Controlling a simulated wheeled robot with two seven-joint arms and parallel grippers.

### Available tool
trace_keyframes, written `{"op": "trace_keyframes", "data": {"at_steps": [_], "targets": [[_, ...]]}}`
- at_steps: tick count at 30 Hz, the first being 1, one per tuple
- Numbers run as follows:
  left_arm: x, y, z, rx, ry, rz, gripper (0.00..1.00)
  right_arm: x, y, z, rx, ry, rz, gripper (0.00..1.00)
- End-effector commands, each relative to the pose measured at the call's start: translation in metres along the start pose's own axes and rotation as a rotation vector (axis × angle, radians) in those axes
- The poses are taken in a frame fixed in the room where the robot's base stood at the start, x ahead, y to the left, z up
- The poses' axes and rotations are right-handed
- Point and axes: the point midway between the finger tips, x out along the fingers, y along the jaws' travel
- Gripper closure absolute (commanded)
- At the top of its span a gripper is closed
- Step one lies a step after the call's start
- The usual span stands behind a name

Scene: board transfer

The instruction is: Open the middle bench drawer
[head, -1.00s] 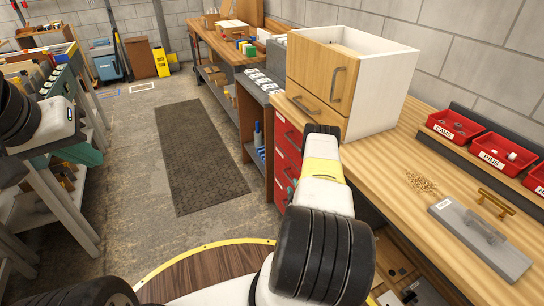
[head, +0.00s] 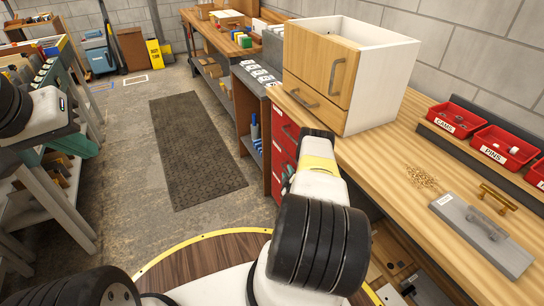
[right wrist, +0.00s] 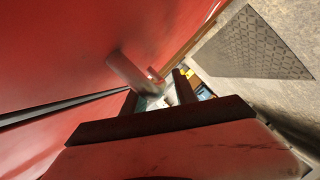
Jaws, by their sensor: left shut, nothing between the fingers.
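My left gripper (head: 80,150) is shut and empty at the left, away from the bench.
A wooden-fronted white cabinet (head: 385,85) stands on the bench (head: 390,160). Red bins (head: 455,118), a grey plate with a handle (head: 480,235) and small loose pieces (head: 422,178) lie further right. A dark mat (head: 195,150) covers open floor. A cart (head: 45,200) stands left.

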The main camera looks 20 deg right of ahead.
Motion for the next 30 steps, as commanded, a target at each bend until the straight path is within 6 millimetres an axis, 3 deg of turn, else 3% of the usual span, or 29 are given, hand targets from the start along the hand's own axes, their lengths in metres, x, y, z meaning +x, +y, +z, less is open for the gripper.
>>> {"op": "trace_keyframes", "data": {"at_steps": [5,11,30], "targets": [[0.0000,0.0000,0.0000,0.000,0.000,0.000,1.00,-0.0002,-0.0003,0.0001,0.000,0.000,-0.001,0.66],[0.0000,0.0000,0.0000,0.000,0.000,0.000,1.00,-0.0003,-0.0003,0.0001,0.000,-0.001,-0.001,1.00],[0.0000,0.0000,0.0000,0.000,0.000,0.000,1.00,-0.0005,-0.0001,0.0002,0.000,-0.001,0.000,1.00]]}}
